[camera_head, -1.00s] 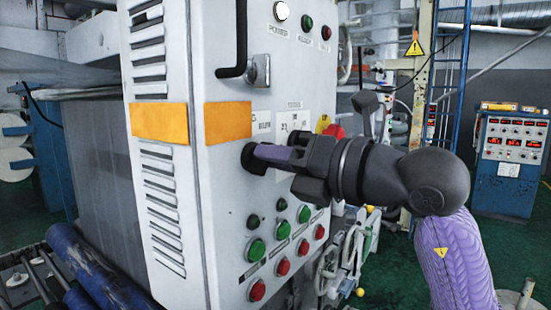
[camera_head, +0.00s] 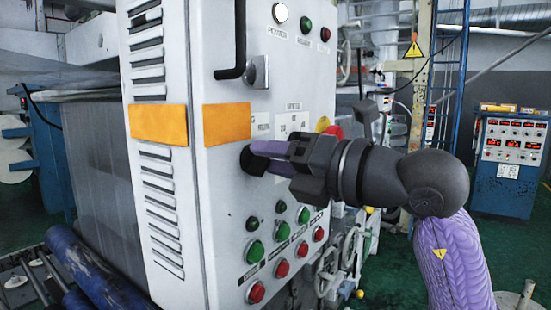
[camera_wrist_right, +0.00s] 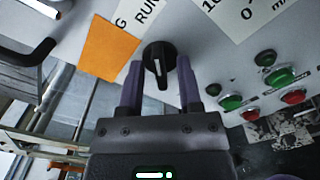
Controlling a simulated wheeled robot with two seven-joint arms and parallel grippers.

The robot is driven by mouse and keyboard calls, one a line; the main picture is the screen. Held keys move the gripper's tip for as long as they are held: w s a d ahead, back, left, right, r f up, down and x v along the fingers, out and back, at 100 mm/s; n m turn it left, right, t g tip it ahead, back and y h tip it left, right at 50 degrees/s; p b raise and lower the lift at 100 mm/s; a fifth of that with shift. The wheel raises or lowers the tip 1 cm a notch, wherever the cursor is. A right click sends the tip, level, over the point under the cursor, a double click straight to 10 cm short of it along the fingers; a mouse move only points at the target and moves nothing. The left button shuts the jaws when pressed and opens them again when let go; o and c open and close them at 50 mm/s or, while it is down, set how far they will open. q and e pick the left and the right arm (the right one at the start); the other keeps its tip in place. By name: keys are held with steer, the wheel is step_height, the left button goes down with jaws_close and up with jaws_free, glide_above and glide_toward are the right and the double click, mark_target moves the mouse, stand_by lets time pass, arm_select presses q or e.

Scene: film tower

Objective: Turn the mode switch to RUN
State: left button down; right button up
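The mode switch (camera_wrist_right: 158,58) is a round black knob with a white line on its raised grip, on the face of a light grey cabinet. In the wrist view the line runs roughly up and down the picture. A label with RUN (camera_wrist_right: 146,12) is beside it, partly cut off. In the head view the knob (camera_head: 250,160) is partly hidden by my fingers. My right gripper (camera_wrist_right: 159,68) is open, with its purple fingers on either side of the knob and visible gaps to its grip. It also shows in the head view (camera_head: 261,156). My left gripper is not in view.
Green and red push buttons (camera_head: 255,250) are below the switch. A black handle (camera_head: 240,50) sticks out above it, and an orange plate (camera_head: 227,124) is at its upper left. A blue console (camera_head: 508,160) stands far right, with green floor between.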

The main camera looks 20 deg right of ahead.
steer(key=shift+s+d+f, duration=0.1)
steer(key=shift+s+d, duration=0.05)
steer(key=shift+s, duration=0.1)
steer(key=b+v, duration=0.4)
steer(key=v, duration=0.5)
steer(key=shift+s+d, duration=0.15)
